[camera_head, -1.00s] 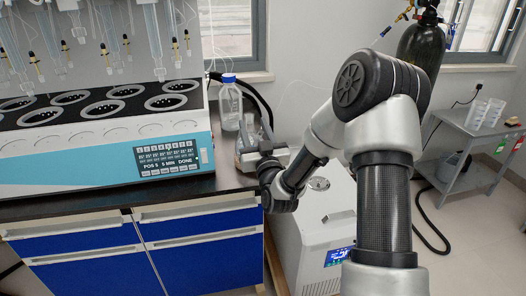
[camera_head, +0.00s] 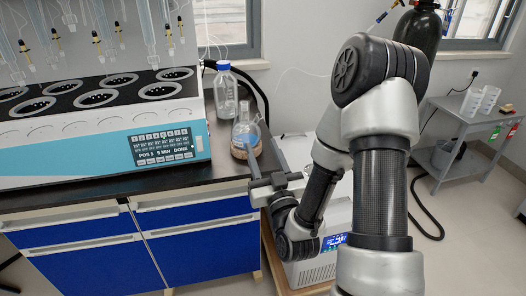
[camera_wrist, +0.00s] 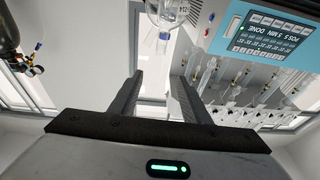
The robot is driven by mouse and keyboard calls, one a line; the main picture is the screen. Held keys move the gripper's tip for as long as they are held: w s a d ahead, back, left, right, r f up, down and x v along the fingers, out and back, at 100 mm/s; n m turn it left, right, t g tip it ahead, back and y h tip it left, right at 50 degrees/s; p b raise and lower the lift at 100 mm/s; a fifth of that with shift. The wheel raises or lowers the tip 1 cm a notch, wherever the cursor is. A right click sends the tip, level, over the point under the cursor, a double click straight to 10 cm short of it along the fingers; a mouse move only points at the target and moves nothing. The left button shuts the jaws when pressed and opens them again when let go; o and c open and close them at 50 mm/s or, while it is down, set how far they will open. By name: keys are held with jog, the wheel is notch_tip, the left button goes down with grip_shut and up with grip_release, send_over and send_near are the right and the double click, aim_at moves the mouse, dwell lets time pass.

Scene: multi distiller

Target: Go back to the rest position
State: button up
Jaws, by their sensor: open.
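My gripper (camera_head: 262,172) is at the front right corner of the dark bench, in front of a clear round flask (camera_head: 246,131). The flask stands upright on a brown ring (camera_head: 240,152) on the bench top. In the wrist view, the two dark fingers of my gripper (camera_wrist: 154,82) are spread apart with nothing between them. A piece of clear glassware (camera_wrist: 165,12) shows beyond the fingers at the top edge; I cannot tell if it is the same flask.
The distiller (camera_head: 95,120) with several wells and hanging glass tubes fills the left of the bench (camera_head: 180,184). A blue-capped bottle (camera_head: 225,92) stands behind the flask. A white unit (camera_head: 312,262) with a lit display is beside the bench. A grey cart (camera_head: 470,125) stands right.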

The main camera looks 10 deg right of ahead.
jog(key=s+r+g, duration=0.3)
jog(key=s+g, duration=0.2)
jog(key=s, duration=0.4)
jog(key=s+a+r+g+h+p, duration=0.1)
jog(key=s+r+g, duration=0.2)
jog(key=s+g, duration=0.35)
jog(key=s+r+g, duration=0.3)
jog(key=s+g, duration=0.1)
jog(key=s, duration=0.6)
notch_tip(320, 180, up, 23)
jog(key=p, duration=2.3)
jog(key=shift+w+m, duration=0.15)
jog(key=shift+m, duration=0.15)
